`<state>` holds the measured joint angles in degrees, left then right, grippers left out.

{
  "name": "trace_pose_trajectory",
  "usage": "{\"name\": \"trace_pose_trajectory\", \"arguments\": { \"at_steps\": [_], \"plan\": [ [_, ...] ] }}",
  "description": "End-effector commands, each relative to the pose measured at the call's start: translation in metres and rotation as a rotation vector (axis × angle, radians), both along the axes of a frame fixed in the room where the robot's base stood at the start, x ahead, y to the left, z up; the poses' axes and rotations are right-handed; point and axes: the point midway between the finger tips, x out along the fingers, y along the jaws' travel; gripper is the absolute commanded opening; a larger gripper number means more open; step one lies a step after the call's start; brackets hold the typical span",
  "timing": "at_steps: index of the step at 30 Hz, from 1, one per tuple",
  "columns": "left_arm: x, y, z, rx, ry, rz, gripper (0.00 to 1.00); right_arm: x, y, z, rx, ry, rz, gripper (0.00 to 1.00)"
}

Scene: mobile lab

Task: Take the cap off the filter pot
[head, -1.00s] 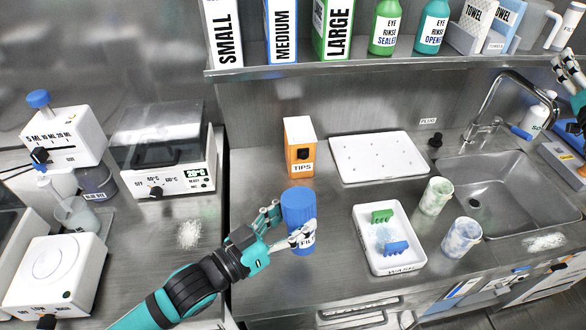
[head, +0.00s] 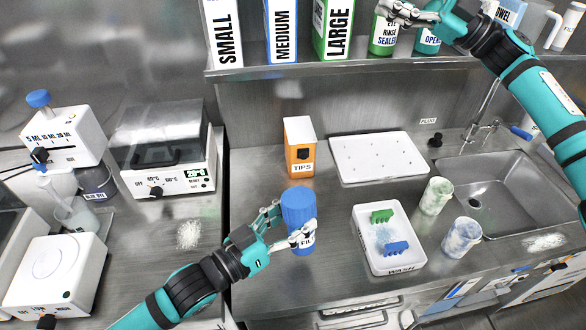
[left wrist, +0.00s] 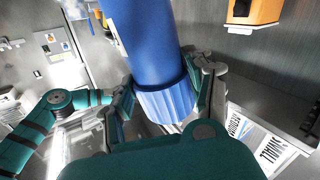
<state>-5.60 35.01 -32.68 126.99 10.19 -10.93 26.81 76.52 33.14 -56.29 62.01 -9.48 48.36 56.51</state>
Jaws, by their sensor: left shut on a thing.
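The filter pot (head: 302,240) stands upright on the steel counter, a blue cylinder with a label that is partly covered. Its ribbed blue cap (head: 298,205) is on top. In the left wrist view the smooth pot body (left wrist: 145,40) and the ribbed cap (left wrist: 165,103) lie between the fingers. My left gripper (head: 290,224) is shut on the pot from the left, a finger on either side. My right gripper (head: 411,15) is high up in front of the shelf bottles, well away from the pot; its finger opening is unclear.
A white wash tray (head: 365,235) with a green and a blue piece lies right of the pot. Two speckled cups (head: 462,237) stand by the sink (head: 515,185). An orange tips box (head: 300,150) is behind the pot. The counter left of it holds white powder (head: 189,235).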

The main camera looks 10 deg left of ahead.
Motion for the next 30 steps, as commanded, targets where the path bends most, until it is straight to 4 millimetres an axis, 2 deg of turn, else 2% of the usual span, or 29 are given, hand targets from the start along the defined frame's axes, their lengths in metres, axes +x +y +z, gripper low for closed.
{"name": "trace_pose_trajectory", "arguments": {
  "at_steps": [1,6,11,15,20,24,27,30],
  "plan": [
    [0.000,0.000,0.001,-0.002,-0.002,0.000,0.00,-0.012,0.024,-0.003,-0.054,-0.039,0.050,0.79],
    [0.000,0.000,0.001,-0.002,-0.002,0.000,0.00,-0.056,0.092,-0.027,-0.255,-0.186,0.215,0.79],
    [0.000,0.000,0.001,-0.002,-0.002,0.000,0.00,-0.103,0.147,-0.063,-0.464,-0.349,0.391,0.79],
    [0.000,0.000,0.001,-0.002,-0.002,0.000,0.00,-0.147,0.183,-0.104,-0.673,-0.514,0.573,0.79],
    [0.000,0.000,0.001,-0.002,-0.002,0.000,0.00,-0.195,0.203,-0.162,-0.960,-0.735,0.828,0.79],
    [0.000,0.000,0.001,-0.002,-0.002,0.000,0.00,-0.221,0.196,-0.211,-1.257,-0.940,1.083,0.79],
    [0.000,0.000,0.001,-0.002,-0.002,0.000,0.00,-0.226,0.181,-0.232,-1.453,-1.052,1.241,0.79],
    [0.000,0.000,0.001,-0.002,-0.002,0.000,0.00,-0.225,0.169,-0.241,-1.583,-1.113,1.340,0.79]
  ]
}}
